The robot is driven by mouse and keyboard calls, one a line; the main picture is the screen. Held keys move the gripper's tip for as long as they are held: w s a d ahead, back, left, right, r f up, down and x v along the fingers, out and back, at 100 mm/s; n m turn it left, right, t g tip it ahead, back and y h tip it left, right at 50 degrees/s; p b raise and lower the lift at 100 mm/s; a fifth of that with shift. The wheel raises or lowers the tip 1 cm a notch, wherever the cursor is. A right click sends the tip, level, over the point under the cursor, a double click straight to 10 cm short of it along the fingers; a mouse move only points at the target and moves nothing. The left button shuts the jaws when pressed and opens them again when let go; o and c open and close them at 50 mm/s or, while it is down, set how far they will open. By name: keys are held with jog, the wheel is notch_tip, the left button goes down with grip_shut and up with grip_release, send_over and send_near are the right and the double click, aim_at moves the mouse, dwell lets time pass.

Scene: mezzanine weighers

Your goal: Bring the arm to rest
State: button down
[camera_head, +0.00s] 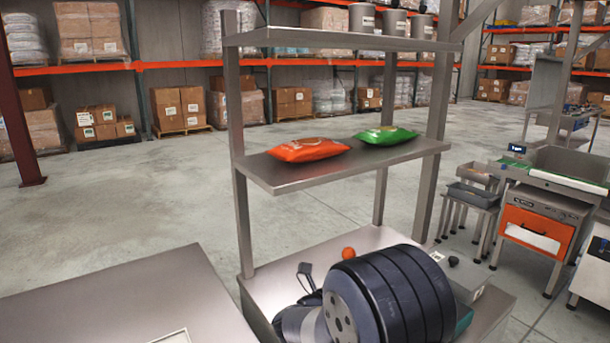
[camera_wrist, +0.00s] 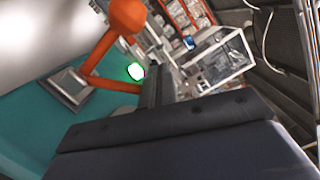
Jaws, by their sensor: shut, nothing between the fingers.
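My arm's thick dark wrist section fills the lower middle of the head view, above a steel table (camera_head: 262,288). My gripper (camera_wrist: 158,84) shows in the wrist view as dark fingers, shut and empty. In the head view the arm hides its fingertips, or they cannot be told apart. An orange ball knob (camera_head: 348,253) stands just behind the arm. In the wrist view an orange knob (camera_wrist: 128,16) on an orange lever rises over a teal surface (camera_wrist: 35,120), close beyond the fingers. I cannot tell whether anything touches.
A steel shelf (camera_head: 290,181) on posts stands over the table, with a red-orange bag (camera_head: 308,150) and a green bag (camera_head: 386,135) on it. An orange-fronted machine (camera_head: 530,228) stands at right. Open floor lies behind.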

jog(key=shift+s+d+f+m+b, duration=0.2)
jog(key=shift+f+m+b, duration=0.25)
jog(key=shift+b, duration=0.95)
jog(key=shift+s+d+f+m+b, duration=0.1)
jog(key=shift+s+f+m+b, duration=0.35)
jog(key=shift+b, duration=0.95)
jog(key=shift+w+r, duration=0.15)
jog(key=shift+m+h+b, duration=0.3)
jog(key=shift+m+b, duration=0.1)
jog(key=shift+b, duration=0.1)
jog(key=shift+r+p, duration=0.3)
jog(key=shift+p, duration=0.1)
jog(key=n+p, duration=0.1)
jog(key=p, duration=0.1)
jog(key=shift+w+r+p, duration=0.15)
jog(key=shift+r+p, duration=0.15)
jog(key=shift+r, duration=0.05)
jog(key=shift+w+a+r+n+y+p, duration=0.15)
jog(key=shift+w+a+n+p, duration=0.25)
jog(key=shift+p, duration=0.95)
jog(key=shift+w+a+r+n+y+p, duration=0.15)
jog(key=shift+a+n+p, duration=0.45)
jog(key=shift+p, duration=0.8)
jog(key=shift+w+a+r+n+y+p, duration=0.15)
jog(key=shift+w+a+n+p, duration=0.35)
jog(key=shift+p, duration=0.85)
jog(key=shift+s+d, duration=0.1)
jog(key=shift+s, duration=0.1)
